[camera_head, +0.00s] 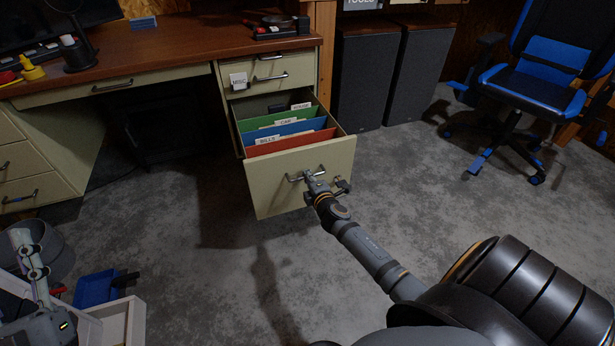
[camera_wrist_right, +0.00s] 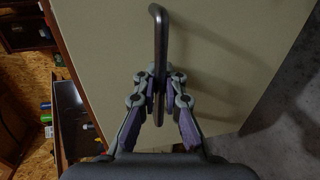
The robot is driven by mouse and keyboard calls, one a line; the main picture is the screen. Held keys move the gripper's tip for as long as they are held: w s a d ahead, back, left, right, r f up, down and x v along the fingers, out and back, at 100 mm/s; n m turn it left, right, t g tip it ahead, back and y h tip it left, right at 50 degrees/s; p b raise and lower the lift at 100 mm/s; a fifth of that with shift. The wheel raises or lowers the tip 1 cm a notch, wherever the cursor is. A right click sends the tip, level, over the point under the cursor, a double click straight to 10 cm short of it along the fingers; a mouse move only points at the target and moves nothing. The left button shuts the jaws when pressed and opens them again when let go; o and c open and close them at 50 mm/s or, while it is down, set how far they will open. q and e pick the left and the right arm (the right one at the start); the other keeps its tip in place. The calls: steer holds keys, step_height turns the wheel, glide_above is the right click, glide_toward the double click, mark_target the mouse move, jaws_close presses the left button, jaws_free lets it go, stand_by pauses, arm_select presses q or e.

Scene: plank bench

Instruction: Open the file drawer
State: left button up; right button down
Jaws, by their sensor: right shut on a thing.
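The file drawer (camera_head: 300,180) is the deep bottom drawer of the desk pedestal. It is pulled well out, and red, blue and green folders (camera_head: 290,134) with label tabs show inside it. Its bar handle (camera_head: 295,179) is on the cream front. My right gripper (camera_head: 314,178) is at the right part of this handle. In the right wrist view, the right gripper (camera_wrist_right: 159,88) is shut on the dark handle (camera_wrist_right: 160,50), with a finger on each side. My left arm shows at the lower left in the head view, but its fingertips cannot be clearly made out.
Above the file drawer, a smaller drawer (camera_head: 273,76) with a MISC label is shut. The wooden desktop (camera_head: 190,40) holds small items. A blue and black chair (camera_head: 530,85) stands at the right. A white bin (camera_head: 122,322) and blue tray (camera_head: 95,289) are at lower left. Middle floor is clear.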

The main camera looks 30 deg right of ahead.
steer(key=c, duration=1.8)
jaws_free()
steer(key=shift+o, duration=0.2)
steer(key=shift+s, duration=0.35)
steer(key=v, duration=1.1)
steer(key=shift+s+r, duration=0.15)
steer(key=shift+r, duration=0.05)
